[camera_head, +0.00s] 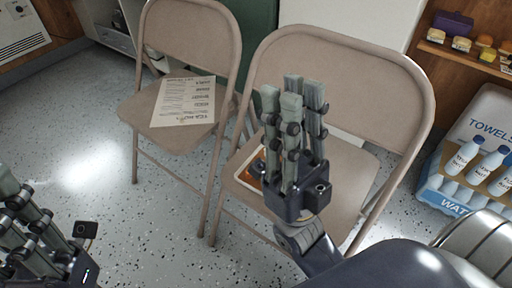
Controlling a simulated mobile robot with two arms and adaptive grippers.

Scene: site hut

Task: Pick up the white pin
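I cannot make out a white pin in this view. A shallow tray (246,178) with a pale rim and something orange in it lies on the seat of the right folding chair (345,185). My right gripper (294,92) is in front of that chair and hides much of the tray. Its fingers point up in the picture, straight and apart, with nothing seen between them. My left gripper (30,235) is at the lower left, cut off by the picture edge. Its fingertips are not clearly seen.
A printed sheet (186,101) lies on the left folding chair (150,113). At the right are a carton of water bottles (463,192), a towels pack (490,118) and a wooden shelf (460,58) with small items. Speckled floor (90,165) is clear at the left.

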